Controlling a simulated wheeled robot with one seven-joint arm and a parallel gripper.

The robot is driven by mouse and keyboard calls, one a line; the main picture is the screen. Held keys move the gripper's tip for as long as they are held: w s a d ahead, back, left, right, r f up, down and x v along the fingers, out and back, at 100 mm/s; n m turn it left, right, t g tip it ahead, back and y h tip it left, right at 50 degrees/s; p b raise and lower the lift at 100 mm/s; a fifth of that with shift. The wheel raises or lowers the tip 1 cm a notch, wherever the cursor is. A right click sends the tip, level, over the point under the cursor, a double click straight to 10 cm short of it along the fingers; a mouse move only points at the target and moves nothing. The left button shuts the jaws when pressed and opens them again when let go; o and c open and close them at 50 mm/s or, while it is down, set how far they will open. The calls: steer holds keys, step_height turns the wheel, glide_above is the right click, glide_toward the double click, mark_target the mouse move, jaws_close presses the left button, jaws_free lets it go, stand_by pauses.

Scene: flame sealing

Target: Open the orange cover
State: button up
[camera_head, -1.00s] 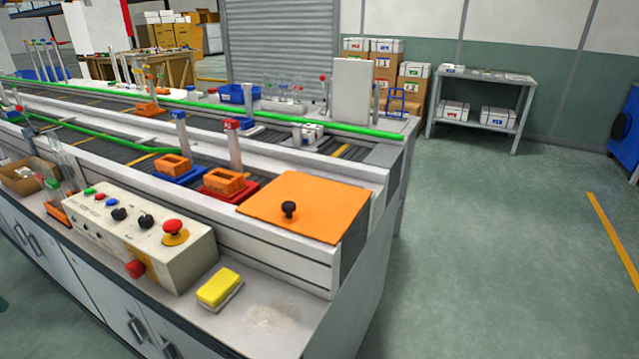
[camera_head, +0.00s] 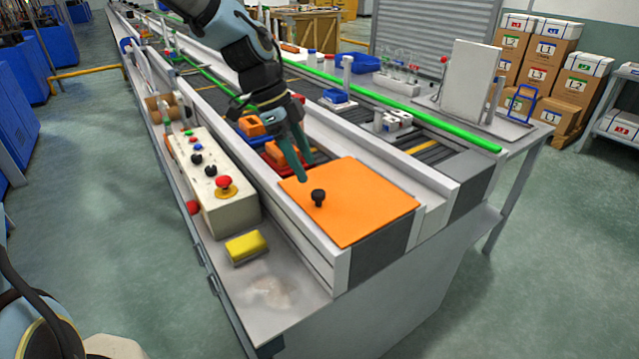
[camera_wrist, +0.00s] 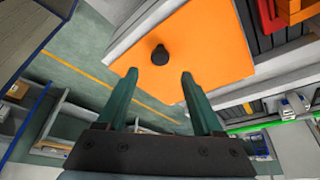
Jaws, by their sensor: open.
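The orange cover (camera_head: 362,212) lies flat and closed over the near end of the conveyor. A black knob (camera_head: 318,197) stands up from it near its left edge. My gripper (camera_head: 304,171) is open, its two green fingers pointing down just behind the knob, over the cover's far-left edge. In the wrist view the cover (camera_wrist: 205,50) fills the upper middle, and the knob (camera_wrist: 160,55) shows ahead of the gap between the open fingertips (camera_wrist: 158,74). The knob is not between the fingers, and nothing is held.
A control box (camera_head: 214,180) with a red button stands left of the cover. A yellow sponge (camera_head: 246,247) lies on the front ledge. Orange and red holders (camera_head: 277,157) sit on the conveyor behind my gripper.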

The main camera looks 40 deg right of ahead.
mark_target(317, 192)
steer(key=p+x, duration=0.1)
steer(key=x, duration=0.5)
steer(key=shift+f, duration=0.3)
jaws_close()
stand_by(1.1)
